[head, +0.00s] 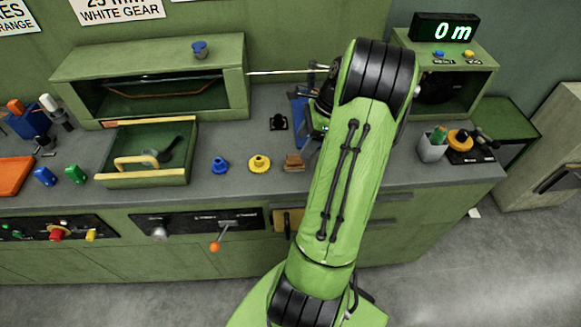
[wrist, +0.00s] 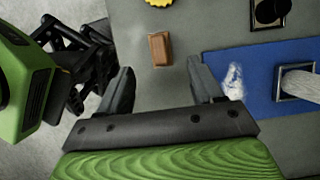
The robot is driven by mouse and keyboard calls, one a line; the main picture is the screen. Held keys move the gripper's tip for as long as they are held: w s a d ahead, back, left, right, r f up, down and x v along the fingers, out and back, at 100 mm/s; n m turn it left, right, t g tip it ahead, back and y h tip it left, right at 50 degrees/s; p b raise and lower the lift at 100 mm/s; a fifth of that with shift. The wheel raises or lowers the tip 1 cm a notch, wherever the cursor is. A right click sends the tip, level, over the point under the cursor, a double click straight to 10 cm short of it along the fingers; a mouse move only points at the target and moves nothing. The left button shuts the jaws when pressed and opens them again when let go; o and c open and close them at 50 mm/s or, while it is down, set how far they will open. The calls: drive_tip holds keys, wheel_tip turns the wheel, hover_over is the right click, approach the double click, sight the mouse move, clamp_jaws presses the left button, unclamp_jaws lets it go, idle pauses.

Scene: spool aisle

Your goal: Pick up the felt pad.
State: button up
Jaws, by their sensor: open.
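A small brown block, which looks like the felt pad (head: 294,162), lies on the grey bench top, to the right of a yellow flanged piece. It also shows in the wrist view (wrist: 160,48), beyond the fingertips and roughly centred between them. My gripper (wrist: 160,80) is open and empty, with one finger at each side of the picture's middle. The pad is apart from both fingers. In the head view my arm hides the gripper.
A blue mat (wrist: 250,65) with a white fluffy lump (wrist: 233,80) lies right of the gripper. A yellow flanged piece (head: 259,163) and a blue knob piece (head: 219,165) stand left of the pad. An open green drawer (head: 145,178) is further left.

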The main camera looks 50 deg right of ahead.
sight(296, 156)
drive_tip(key=b+x, duration=0.2)
drive_tip(key=x, duration=0.6)
drive_tip(key=shift+f+b, duration=0.4)
drive_tip(key=shift+r, duration=0.1)
drive_tip(key=shift+c, duration=0.2)
drive_tip(key=c, duration=1.1)
wheel_tip(296, 156, up, 10)
drive_tip(key=p, duration=0.3)
drive_tip(key=shift+p, duration=0.35)
